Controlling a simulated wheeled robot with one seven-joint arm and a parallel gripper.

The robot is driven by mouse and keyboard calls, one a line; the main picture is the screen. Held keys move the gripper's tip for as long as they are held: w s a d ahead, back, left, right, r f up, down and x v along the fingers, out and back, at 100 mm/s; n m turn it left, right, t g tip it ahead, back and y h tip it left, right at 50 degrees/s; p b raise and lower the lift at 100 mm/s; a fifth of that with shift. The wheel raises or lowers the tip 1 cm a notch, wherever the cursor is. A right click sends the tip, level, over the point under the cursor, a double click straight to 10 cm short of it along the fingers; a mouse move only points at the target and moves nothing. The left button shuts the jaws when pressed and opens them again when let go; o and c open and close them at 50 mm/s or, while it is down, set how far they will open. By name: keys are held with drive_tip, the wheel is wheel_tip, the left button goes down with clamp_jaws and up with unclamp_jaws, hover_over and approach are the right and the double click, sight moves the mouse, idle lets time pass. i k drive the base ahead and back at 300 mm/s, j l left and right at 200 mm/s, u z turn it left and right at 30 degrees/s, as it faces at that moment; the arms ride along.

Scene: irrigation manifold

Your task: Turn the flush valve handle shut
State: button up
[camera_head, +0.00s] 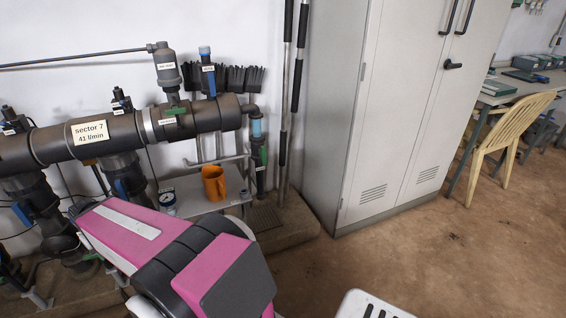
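A dark pipe manifold (60,143) runs along the wall at the left, with a "sector 7, 41 l/min" label. At its right end a pipe (257,127) drops toward the floor. A small green handle (263,152) sits on this drop pipe and looks roughly in line with it; it may be the flush valve handle, but I cannot read a label there. Another green part (176,111) is under the grey vent on top of the manifold. My pink and black arm crosses the lower left foreground. My gripper is not visible.
An orange jug (213,183) and a gauge (167,199) are on a low shelf (200,205) below the manifold. Blue handles (22,213) are on the lower left pipes. A tall grey cabinet (330,130) stands right of the drop pipe. Open floor (420,250) lies before it; a wooden chair (510,125) is farther right.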

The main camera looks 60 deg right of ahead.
sight(263, 152)
drive_tip(key=l+z, duration=0.1)
drive_tip(key=z, duration=2.05)
drive_tip(key=k+l, duration=0.15)
drive_tip(key=l, duration=0.25)
drive_tip(key=k+l+z, duration=0.15)
drive_tip(key=l, duration=0.25)
